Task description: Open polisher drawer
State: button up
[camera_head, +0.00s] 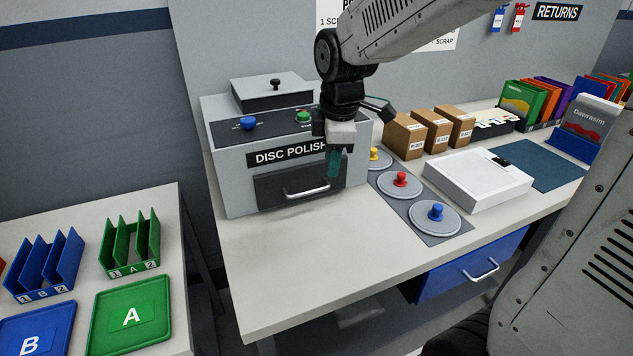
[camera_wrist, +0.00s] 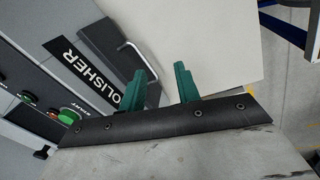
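The grey disc polisher (camera_head: 232,170) stands at the back left of the bench. Its dark drawer front (camera_head: 270,190) looks closed, with a silver bar handle (camera_head: 306,193) low on it. My gripper (camera_head: 333,164) hangs in front of the polisher's right part, above and right of the handle. In the wrist view my gripper's green fingers (camera_wrist: 160,78) are apart with nothing between them. The handle (camera_wrist: 138,57) shows there beside the left finger, which hides part of it; I cannot tell whether they touch.
Lidded discs with red (camera_head: 401,180) and blue (camera_head: 436,212) knobs lie right of the polisher. A white case (camera_head: 478,178) and cardboard boxes (camera_head: 432,130) stand beyond. A blue bench drawer (camera_head: 450,275) is below. The bench top (camera_head: 275,260) before the polisher is clear.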

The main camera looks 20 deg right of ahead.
aim_at(315, 189)
jog(key=w+f+n, duration=0.1)
jog(key=w+f, duration=0.1)
jog(key=f, duration=0.1)
jog(key=w+f+n, duration=0.1)
jog(key=w+f, duration=0.1)
jog(key=f, duration=0.2)
jog(key=w+f+n, duration=0.1)
jog(key=w+f, duration=0.2)
jog(key=f, duration=0.1)
jog(key=shift+w+a+f+n, duration=0.1)
jog(key=shift+a+n, duration=0.15)
jog(key=shift+n, duration=0.15)
grip_shut()
